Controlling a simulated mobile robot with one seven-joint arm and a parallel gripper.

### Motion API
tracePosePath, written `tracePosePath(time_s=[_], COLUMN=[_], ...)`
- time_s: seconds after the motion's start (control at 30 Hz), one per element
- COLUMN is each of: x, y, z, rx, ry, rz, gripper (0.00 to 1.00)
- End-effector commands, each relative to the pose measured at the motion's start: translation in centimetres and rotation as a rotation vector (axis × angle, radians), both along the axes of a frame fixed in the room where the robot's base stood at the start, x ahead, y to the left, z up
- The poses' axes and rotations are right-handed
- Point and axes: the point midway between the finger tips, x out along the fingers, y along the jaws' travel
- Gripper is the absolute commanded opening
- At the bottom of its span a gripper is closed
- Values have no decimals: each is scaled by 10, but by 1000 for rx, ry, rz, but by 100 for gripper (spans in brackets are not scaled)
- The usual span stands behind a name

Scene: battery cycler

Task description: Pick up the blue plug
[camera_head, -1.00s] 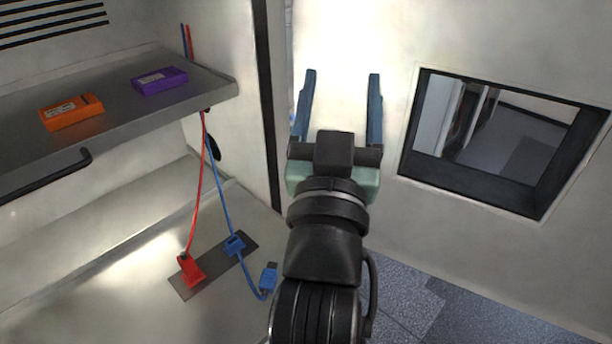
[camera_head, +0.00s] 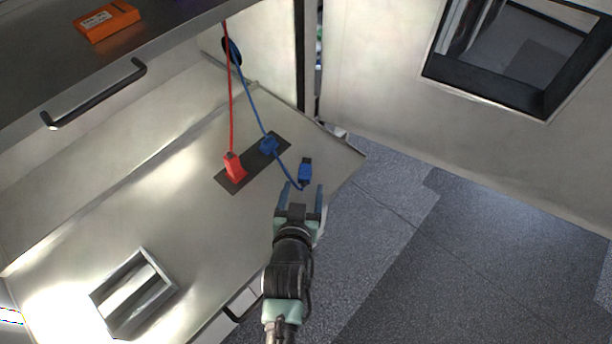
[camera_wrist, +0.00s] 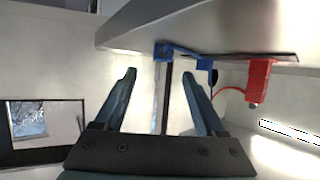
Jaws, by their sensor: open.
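A second blue connector (camera_head: 268,144) on the same cable sits on a dark strip (camera_head: 252,163). I cannot tell the remaining gap.
A red plug (camera_head: 235,168) stands on the strip, its red cable rising to the shelf. The shelf carries an orange box (camera_head: 107,22) and a black handle (camera_head: 97,97). A metal frame (camera_head: 134,293) is at lower left. The floor (camera_head: 400,260) at right is clear.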

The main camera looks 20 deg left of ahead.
Motion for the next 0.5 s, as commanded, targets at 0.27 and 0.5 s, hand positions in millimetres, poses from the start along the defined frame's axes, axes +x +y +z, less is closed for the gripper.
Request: tracePosePath(time_s=[0.27, 0.5], x=[16, 40], y=[5, 13], z=[-10, -29], rx=[0, 1], ry=[-1, -3], rz=[0, 0], gripper=[72, 72])
